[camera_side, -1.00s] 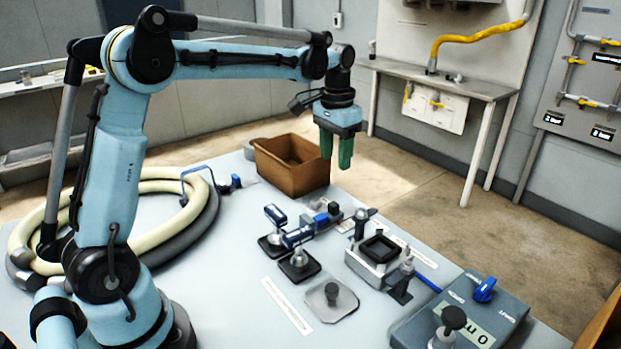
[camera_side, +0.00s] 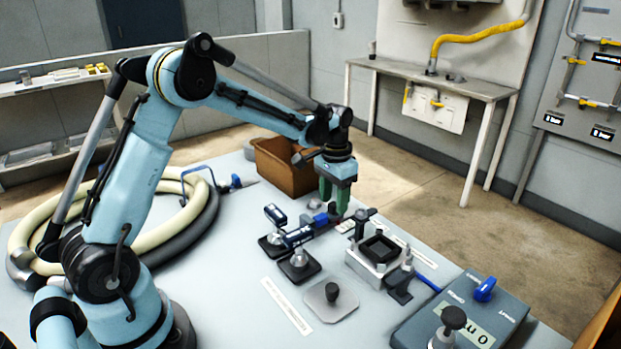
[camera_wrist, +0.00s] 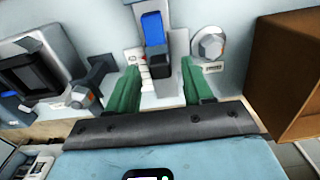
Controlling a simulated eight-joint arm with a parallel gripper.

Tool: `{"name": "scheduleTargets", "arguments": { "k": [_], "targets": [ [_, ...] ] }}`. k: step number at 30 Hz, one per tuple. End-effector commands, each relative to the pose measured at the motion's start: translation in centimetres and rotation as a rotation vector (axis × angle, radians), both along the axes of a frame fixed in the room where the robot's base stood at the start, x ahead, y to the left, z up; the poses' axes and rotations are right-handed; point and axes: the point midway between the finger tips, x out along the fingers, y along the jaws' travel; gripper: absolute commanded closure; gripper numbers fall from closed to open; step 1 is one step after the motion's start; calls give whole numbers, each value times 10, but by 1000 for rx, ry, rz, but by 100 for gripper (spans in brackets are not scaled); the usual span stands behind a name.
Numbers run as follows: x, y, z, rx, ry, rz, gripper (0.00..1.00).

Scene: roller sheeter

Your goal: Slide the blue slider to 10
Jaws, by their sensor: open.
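The blue slider (camera_side: 320,219) sits on a dark rail on the table in the side view. My gripper (camera_side: 334,203) has green fingers and is lowered just over the rail, close to the slider. In the wrist view the blue slider (camera_wrist: 152,28) shows at the top middle, with a dark block at its lower end. The open green fingers (camera_wrist: 155,83) lie on either side of the line of the slider, with nothing held between them. The side view does not show whether a finger touches the slider. The scale numbers are too small to read.
A brown bin (camera_side: 275,170) stands behind the slider. A silver hexagonal knob (camera_wrist: 208,44) is right of the fingers in the wrist view. A square black-framed fixture (camera_side: 378,250) and a grey control box (camera_side: 460,312) stand to the right. Two dark-based devices stand left of the rail.

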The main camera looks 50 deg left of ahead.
Motion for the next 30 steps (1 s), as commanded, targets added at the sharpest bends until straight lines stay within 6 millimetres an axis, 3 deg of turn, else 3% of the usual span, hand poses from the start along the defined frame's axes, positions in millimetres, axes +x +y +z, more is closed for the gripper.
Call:
{"name": "scheduleTargets", "arguments": {
  "k": [11,21,30],
  "targets": [
    [0,0,-6,0,0,0,49],
    [0,0,-6,0,0,0,100],
    [2,0,-6,-1,0,0,100]
  ]
}}
